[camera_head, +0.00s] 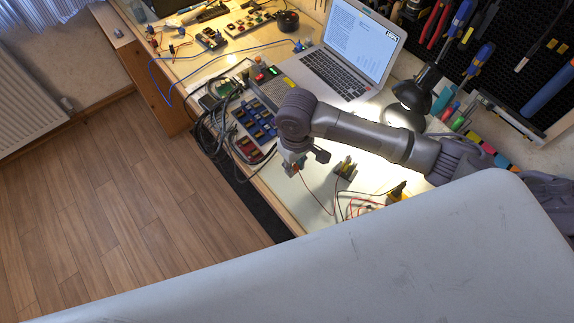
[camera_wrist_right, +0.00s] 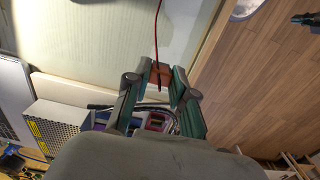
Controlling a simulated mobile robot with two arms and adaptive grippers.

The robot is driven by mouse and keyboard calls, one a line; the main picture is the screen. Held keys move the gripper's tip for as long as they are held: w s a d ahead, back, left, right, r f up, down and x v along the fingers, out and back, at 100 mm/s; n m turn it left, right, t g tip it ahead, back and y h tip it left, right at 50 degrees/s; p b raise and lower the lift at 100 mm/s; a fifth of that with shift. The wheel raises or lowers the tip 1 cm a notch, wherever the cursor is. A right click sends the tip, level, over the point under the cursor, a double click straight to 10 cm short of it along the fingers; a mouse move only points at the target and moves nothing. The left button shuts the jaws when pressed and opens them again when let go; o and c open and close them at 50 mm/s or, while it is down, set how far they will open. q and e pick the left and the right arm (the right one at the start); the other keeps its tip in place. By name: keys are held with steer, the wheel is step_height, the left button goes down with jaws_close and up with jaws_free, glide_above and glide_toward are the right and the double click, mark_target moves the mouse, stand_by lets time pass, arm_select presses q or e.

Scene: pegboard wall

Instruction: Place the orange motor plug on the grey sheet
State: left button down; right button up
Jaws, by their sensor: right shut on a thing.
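My right gripper (camera_head: 297,164) hangs over the front part of the workbench, seen from behind its wrist in the head view. In the right wrist view its two fingers (camera_wrist_right: 157,86) are shut on the orange motor plug (camera_wrist_right: 160,73), with a red lead running up from it. In the head view only a small orange bit of the plug (camera_head: 295,170) shows. The pale grey sheet (camera_head: 305,207) lies on the bench below and beside the gripper; it also shows in the right wrist view (camera_wrist_right: 100,40). I cannot tell whether the plug touches it. My left gripper is not in view.
A block of coloured modules (camera_head: 254,121) and dark cables (camera_head: 213,125) lie left of the gripper. A laptop (camera_head: 340,60) and a black lamp (camera_head: 415,92) stand behind. Yellow-and-black parts (camera_head: 346,168) with loose wires lie right. The bench's front edge (camera_head: 268,196) is close.

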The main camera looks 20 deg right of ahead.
steer(key=shift+w+a+f, duration=0.35)
steer(key=shift+w+f, duration=0.05)
steer(key=shift+w, duration=0.15)
steer(key=shift+w+a+f, duration=0.3)
steer(key=shift+w+f, duration=0.05)
steer(key=shift+w, duration=0.2)
steer(key=shift+w+a+f, duration=0.1)
steer(key=shift+w+f, duration=0.1)
steer(key=shift+f, duration=0.3)
step_height(320, 180, down, 2)
steer(key=shift+f+p, duration=0.2)
steer(key=shift+p, duration=0.1)
steer(key=shift+f, duration=0.55)
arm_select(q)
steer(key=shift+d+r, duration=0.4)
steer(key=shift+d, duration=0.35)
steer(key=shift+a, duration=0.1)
arm_select(e)
steer(key=o, duration=0.8)
steer(key=shift+f, duration=0.1)
